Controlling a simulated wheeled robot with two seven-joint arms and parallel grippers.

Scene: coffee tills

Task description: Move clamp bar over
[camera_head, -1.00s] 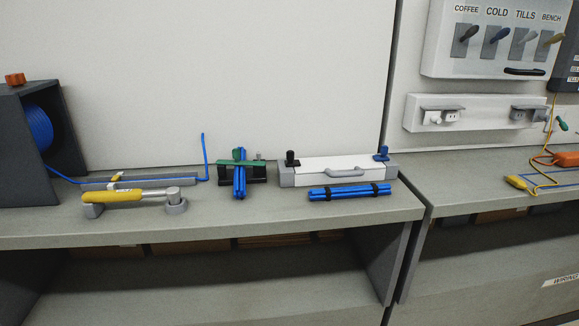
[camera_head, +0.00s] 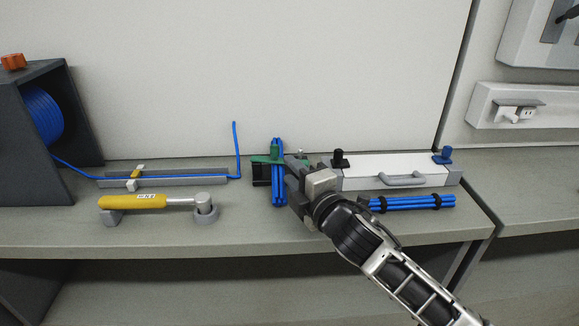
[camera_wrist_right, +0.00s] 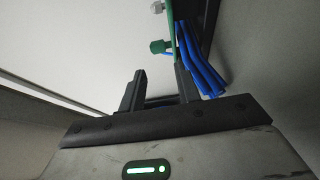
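The green clamp bar (camera_head: 262,159) lies across an upright bundle of blue cables (camera_head: 278,185) on a black block (camera_head: 261,174) at the back of the bench. In the right wrist view the bar (camera_wrist_right: 170,18) shows with a green knob (camera_wrist_right: 160,46) on it, the blue cables (camera_wrist_right: 201,65) to its right. My right gripper (camera_head: 293,172) is at the right side of the clamp, hiding part of it. In the wrist view its two fingers (camera_wrist_right: 160,76) stand apart, with the knob just beyond their tips. Nothing is seen held. My left gripper is not in view.
A white box with a handle (camera_head: 404,180) and a tied blue cable bundle (camera_head: 412,202) lie to the right. A yellow-handled tool (camera_head: 133,202), a grey channel (camera_head: 200,180) and a blue cable reel (camera_head: 43,117) are to the left. The bench front (camera_head: 130,238) is clear.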

